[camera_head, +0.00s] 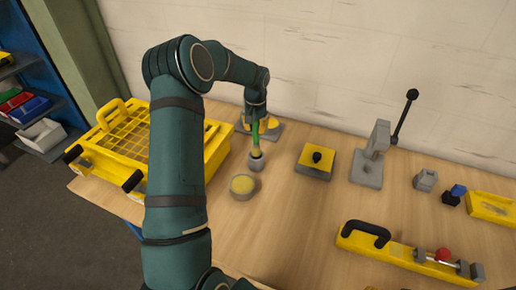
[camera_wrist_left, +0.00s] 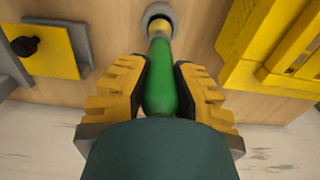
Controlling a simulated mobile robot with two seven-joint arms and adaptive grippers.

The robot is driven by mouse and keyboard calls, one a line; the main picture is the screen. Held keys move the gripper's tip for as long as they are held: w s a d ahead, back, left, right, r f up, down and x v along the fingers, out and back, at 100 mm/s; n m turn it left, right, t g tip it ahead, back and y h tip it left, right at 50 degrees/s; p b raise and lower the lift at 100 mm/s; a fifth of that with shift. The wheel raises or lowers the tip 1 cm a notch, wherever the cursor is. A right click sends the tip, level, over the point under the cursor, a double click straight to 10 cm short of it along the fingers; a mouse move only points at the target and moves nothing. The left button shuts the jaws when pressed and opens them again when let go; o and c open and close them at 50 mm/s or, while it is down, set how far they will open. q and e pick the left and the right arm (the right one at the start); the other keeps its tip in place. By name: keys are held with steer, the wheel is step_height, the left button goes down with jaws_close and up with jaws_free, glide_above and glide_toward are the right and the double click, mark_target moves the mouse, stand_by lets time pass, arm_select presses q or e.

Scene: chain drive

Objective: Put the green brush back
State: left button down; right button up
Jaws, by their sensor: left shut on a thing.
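The green brush (camera_head: 255,135) stands upright over a small grey cup (camera_head: 256,161) in the head view. My left gripper (camera_head: 262,122) is shut on its green handle from above. In the left wrist view the gripper's yellow fingers (camera_wrist_left: 159,90) press on both sides of the green brush (camera_wrist_left: 168,75). The brush's yellowish lower end meets the opening of the grey cup (camera_wrist_left: 158,17); how deep it sits is hard to tell. My right gripper is not in view.
A round bowl of yellow stuff (camera_head: 242,186) stands in front of the cup. A yellow crate (camera_head: 215,148) is at left, a yellow block with a black knob (camera_head: 316,161) and a grey lever press (camera_head: 369,168) at right. The front middle is clear.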

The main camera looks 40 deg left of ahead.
mark_target(256, 142)
arm_select(q)
step_height(256, 142, down, 6)
steer(key=shift+r, duration=0.1)
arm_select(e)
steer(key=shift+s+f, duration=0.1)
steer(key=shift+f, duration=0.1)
arm_select(q)
steer(key=shift+f, duration=0.45)
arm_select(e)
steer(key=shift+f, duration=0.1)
arm_select(q)
steer(key=c, duration=0.9)
jaws_free()
steer(key=shift+f, duration=0.1)
